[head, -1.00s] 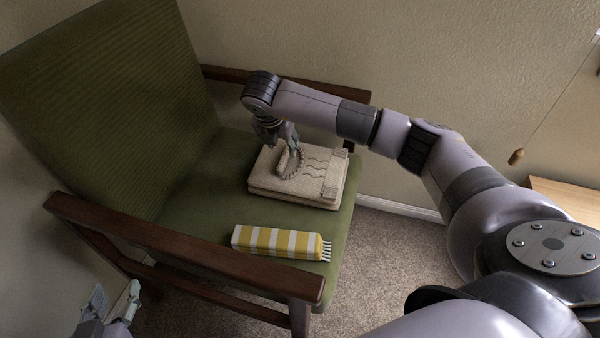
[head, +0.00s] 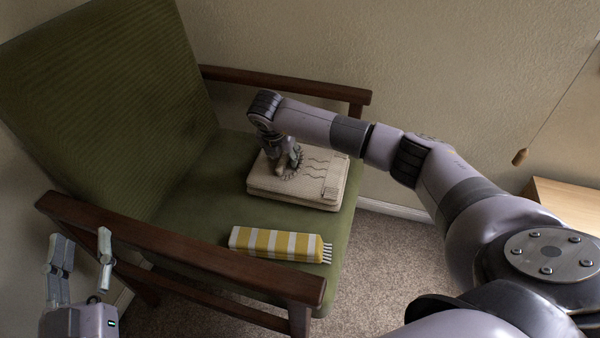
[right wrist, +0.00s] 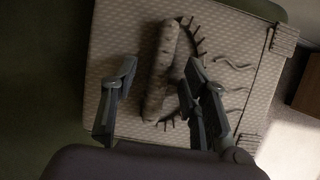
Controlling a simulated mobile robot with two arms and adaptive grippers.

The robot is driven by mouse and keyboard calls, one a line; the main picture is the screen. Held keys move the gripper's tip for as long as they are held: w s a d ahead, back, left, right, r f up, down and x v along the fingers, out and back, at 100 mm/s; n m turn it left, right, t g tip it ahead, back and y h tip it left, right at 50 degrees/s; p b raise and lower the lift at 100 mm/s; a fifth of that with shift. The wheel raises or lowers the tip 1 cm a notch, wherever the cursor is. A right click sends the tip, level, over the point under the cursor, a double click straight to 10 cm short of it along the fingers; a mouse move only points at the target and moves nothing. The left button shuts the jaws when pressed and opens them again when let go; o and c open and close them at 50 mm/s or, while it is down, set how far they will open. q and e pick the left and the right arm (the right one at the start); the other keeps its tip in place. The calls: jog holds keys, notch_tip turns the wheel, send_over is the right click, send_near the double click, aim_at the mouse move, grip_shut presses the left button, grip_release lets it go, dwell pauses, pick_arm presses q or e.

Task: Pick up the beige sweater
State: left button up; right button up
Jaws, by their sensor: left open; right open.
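The beige sweater (head: 322,190) lies folded on the seat of a green armchair, with a raised rolled collar and wavy lines on top. It also shows in the right wrist view (right wrist: 105,45), with the collar (right wrist: 160,70) between the finger tips. My right gripper (head: 288,172) points down at the sweater from above, open, its fingers on either side of the collar; it also shows in the right wrist view (right wrist: 160,90). Whether the fingers touch the cloth I cannot tell. My left gripper (head: 82,258) is open and empty at the lower left, beside the near armrest.
A yellow and white striped scarf (head: 275,243) with fringe lies folded on the seat (head: 190,215) nearer the camera. Wooden armrests (head: 180,245) bound the chair on both sides. A light wood surface (head: 570,200) is at the right edge. Carpet is open before the chair.

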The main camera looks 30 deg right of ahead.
jog(key=shift+c, duration=0.4)
grip_shut()
jog(key=shift+r, duration=0.1)
dwell(0.6)
